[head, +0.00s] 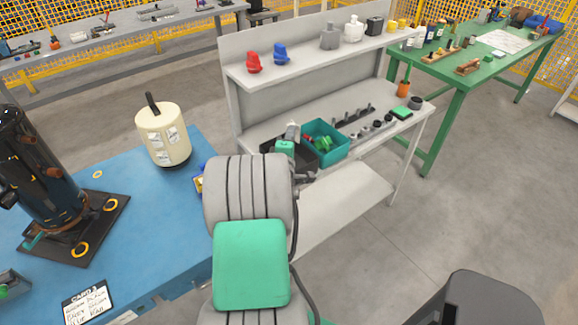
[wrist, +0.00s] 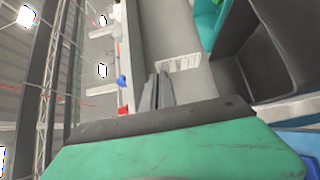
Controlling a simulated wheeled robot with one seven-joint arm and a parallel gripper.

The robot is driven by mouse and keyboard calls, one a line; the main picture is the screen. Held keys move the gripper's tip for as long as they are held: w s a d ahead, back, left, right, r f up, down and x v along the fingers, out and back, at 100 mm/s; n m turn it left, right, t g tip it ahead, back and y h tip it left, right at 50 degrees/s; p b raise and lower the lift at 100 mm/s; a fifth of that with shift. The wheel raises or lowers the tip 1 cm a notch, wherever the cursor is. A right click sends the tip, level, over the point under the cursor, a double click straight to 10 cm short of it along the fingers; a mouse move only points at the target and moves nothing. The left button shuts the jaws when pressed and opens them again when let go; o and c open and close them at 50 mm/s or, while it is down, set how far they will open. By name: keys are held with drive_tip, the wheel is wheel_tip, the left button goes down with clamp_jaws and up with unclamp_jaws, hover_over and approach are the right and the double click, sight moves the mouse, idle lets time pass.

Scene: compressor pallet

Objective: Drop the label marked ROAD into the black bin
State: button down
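My gripper (wrist: 158,78) looks shut, its two grey fingers close together, with a small white label (wrist: 181,63) at the tips. Dark marks show on the label, but I cannot read them. In the head view my gripper (head: 292,131) is at the grey workbench, above or beside the black bin (head: 303,158), which my arm partly hides. The black bin also shows at the right of the wrist view (wrist: 270,45); the label appears left of it there. White labels (head: 170,138) are on a cream tank (head: 163,120), their words too small to read.
A teal bin (head: 335,150) with green and red parts stands right of the black bin. A shelf (head: 310,55) with red, blue and grey parts is above and behind. A blue table (head: 150,215) bears the tank, a dark compressor (head: 38,165) and a card (head: 88,302).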

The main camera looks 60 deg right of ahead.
wheel_tip(320, 180, down, 3)
drive_tip(key=shift+f+b, duration=0.1)
drive_tip(key=shift+b, duration=0.75)
drive_tip(key=c, duration=2.1)
unclamp_jaws()
drive_tip(key=shift+c, duration=0.2)
drive_tip(key=o, duration=0.5)
drive_tip(key=shift+o, duration=0.2)
drive_tip(key=b+v, duration=0.1)
drive_tip(key=v, duration=0.7)
drive_tip(key=shift+b, duration=0.3)
